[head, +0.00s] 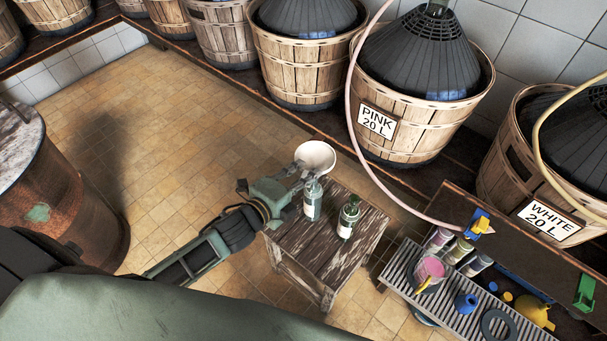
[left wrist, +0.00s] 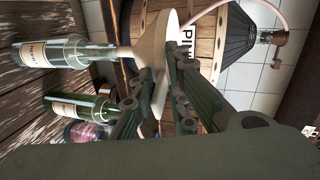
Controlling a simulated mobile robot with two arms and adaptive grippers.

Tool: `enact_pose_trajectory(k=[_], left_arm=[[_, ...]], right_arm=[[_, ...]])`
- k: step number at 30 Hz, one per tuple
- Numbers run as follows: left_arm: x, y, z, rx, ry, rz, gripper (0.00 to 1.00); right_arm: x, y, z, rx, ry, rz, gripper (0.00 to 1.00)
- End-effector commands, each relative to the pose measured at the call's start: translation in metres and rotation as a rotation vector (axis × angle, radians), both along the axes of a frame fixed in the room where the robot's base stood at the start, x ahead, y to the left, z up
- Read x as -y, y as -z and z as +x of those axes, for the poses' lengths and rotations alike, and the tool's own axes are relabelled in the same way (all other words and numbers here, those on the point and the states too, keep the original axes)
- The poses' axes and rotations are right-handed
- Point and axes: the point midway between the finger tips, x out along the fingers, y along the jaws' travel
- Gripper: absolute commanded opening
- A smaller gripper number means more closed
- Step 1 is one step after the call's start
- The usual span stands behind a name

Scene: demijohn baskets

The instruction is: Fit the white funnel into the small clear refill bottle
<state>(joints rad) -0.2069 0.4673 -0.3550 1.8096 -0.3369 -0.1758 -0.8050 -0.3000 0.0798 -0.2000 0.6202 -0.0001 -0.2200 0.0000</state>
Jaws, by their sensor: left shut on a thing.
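The white funnel (head: 316,155) is over the small wooden table, held by my left gripper (head: 298,172). In the left wrist view the fingers (left wrist: 157,88) are shut on the funnel (left wrist: 154,45). The clear bottle (head: 312,203) stands upright on the table, directly below the funnel. In the left wrist view, which is turned sideways, the funnel's narrow spout lines up with the mouth of the clear bottle (left wrist: 68,52) and meets or overlaps it. I cannot tell how far the spout is inside. My right gripper is not in view.
A green bottle (head: 348,218) stands close right of the clear one on the wooden table (head: 327,257). A slatted rack (head: 455,310) with cans and small items is at the right. Demijohn baskets (head: 385,128) line the wall; a rusty drum (head: 60,200) stands left.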

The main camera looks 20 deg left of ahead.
Motion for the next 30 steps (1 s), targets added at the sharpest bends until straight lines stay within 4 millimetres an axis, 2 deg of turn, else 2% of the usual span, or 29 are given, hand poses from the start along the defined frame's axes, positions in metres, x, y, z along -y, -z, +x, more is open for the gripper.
enact_pose_trajectory(k=[30], left_arm=[[0.000, 0.021, 0.000, 0.000, 0.000, -0.001, 0.00]], right_arm=[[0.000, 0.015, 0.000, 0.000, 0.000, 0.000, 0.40]])
